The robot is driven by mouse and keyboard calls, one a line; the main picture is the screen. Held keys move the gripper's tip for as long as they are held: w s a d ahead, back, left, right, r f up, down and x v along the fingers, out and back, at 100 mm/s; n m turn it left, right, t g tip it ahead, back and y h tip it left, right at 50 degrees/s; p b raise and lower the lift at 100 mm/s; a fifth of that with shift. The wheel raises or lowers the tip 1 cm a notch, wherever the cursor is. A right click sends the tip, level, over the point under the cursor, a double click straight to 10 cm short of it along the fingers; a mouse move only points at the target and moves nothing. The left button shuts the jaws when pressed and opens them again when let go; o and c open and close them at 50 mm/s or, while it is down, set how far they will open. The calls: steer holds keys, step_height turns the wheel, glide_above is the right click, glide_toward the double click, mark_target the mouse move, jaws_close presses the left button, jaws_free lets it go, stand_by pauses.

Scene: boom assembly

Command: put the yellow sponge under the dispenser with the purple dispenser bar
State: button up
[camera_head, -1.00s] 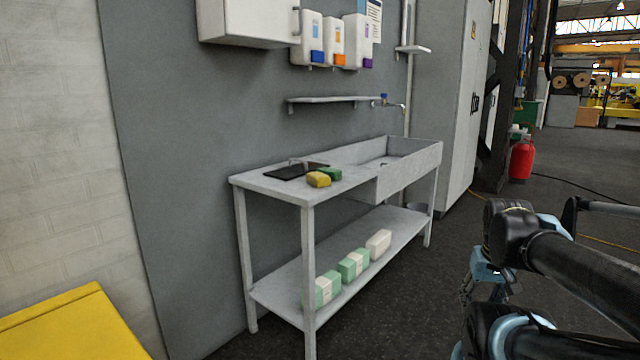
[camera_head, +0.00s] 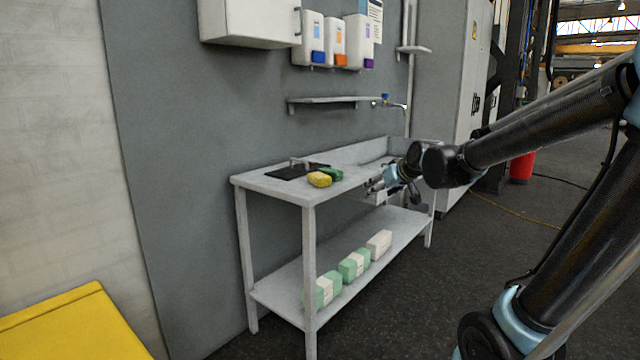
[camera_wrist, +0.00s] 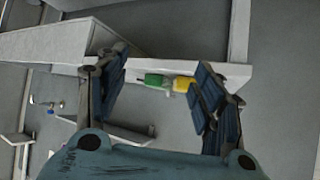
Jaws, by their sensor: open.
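The yellow sponge (camera_head: 319,180) lies near the front edge of the sink table's worktop, beside a green sponge (camera_head: 332,174). It also shows in the wrist view (camera_wrist: 183,84). The dispenser with the purple bar (camera_head: 368,63) is the rightmost of three white dispensers on the grey wall, above the wall shelf. My gripper (camera_head: 372,186) is right of the sponges at about worktop height, open and empty. In the wrist view its fingers (camera_wrist: 160,95) are spread, with both sponges showing beyond the gap between them.
A wall shelf (camera_head: 335,103) runs below the dispensers. A dark tray (camera_head: 290,172) lies on the worktop behind the sponges. Dispensers with blue (camera_head: 317,57) and orange (camera_head: 340,60) bars hang to the left. Several packs (camera_head: 355,263) lie on the lower shelf (camera_head: 290,300).

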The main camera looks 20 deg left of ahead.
mark_target(322, 176)
steer(key=w+a+r+n+t+y, duration=0.1)
steer(key=w+a+r+n+y, duration=0.2)
steer(key=a, duration=1)
steer(key=shift+m, duration=0.6)
steer(key=shift+w+r+x, duration=0.15)
steer(key=shift+r+x, duration=0.05)
steer(key=shift+x, duration=2.8)
steer(key=shift+w+r+x, duration=0.1)
steer(key=shift+r+x, duration=0.1)
steer(key=shift+x, duration=2.75)
steer(key=shift+w+r+x, duration=0.15)
steer(key=shift+r+x, duration=0.05)
steer(key=shift+x, duration=2.8)
steer(key=c, duration=0.7)
